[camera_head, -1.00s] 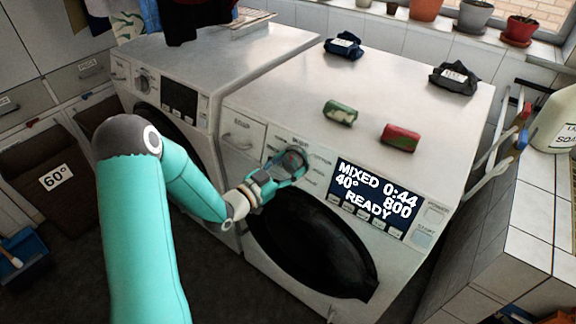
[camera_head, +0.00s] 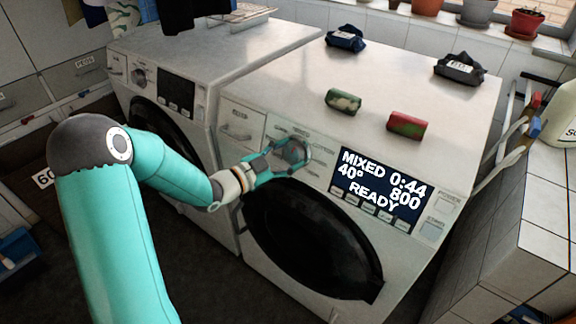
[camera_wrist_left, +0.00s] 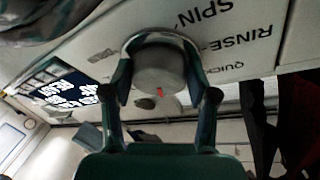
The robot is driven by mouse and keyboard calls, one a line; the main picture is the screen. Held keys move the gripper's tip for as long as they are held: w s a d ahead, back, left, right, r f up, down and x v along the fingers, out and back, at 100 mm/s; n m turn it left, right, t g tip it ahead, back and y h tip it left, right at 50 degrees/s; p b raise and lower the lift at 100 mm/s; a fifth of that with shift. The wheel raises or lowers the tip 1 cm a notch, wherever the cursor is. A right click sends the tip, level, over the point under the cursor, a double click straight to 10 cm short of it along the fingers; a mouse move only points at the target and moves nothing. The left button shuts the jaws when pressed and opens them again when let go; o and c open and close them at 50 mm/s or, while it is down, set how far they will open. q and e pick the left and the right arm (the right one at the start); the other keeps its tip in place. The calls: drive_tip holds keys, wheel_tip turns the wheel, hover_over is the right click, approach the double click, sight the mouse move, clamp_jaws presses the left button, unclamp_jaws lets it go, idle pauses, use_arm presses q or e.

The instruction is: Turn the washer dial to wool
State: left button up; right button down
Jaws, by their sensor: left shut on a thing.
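The washer (camera_head: 410,85) stands in the middle, with a display (camera_head: 380,182) reading "MIXED 0:44 40° 800 READY". Its round grey dial (camera_head: 290,153) sits left of the display, above the dark door. My left gripper (camera_head: 286,155) is at the dial with its fingers closed around it. In the left wrist view the dial (camera_wrist_left: 160,68) sits between the two fingers and shows a small red mark. Labels "SPIN", "RINSE" and "QUICK" read upside down beside it; I cannot see a wool label. My right gripper is not in view.
A second white machine (camera_head: 225,48) stands to the left. A green roll (camera_head: 342,102), a red roll (camera_head: 407,125), a dark blue bundle (camera_head: 345,38) and a dark grey bundle (camera_head: 460,69) lie on the washer top. A tiled ledge (camera_head: 520,215) is at the right.

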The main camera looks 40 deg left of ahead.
use_arm(q)
drive_tip(key=m+b, duration=0.2)
drive_tip(key=m, duration=0.1)
drive_tip(key=shift+g+h, duration=0.3)
drive_tip(key=shift+g, duration=0.1)
drive_tip(key=m+g, duration=0.1)
drive_tip(key=m, duration=0.2)
drive_tip(key=shift+r+h+b, duration=0.1)
drive_tip(key=shift+h+b, duration=0.2)
drive_tip(key=shift+b, duration=0.1)
drive_tip(key=m+g, duration=0.1)
drive_tip(key=m, duration=0.3)
drive_tip(key=shift+w+r, duration=0.1)
drive_tip(key=shift+r, duration=0.05)
drive_tip(key=shift+m+g+p, duration=0.55)
drive_tip(key=shift+m+g, duration=0.05)
drive_tip(key=shift+m, duration=0.5)
drive_tip(key=shift+m+g+p, duration=0.3)
drive_tip(key=shift+m, duration=0.7)
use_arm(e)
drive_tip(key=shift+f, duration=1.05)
use_arm(q)
drive_tip(key=shift+y, duration=0.4)
drive_tip(key=shift+d, duration=0.1)
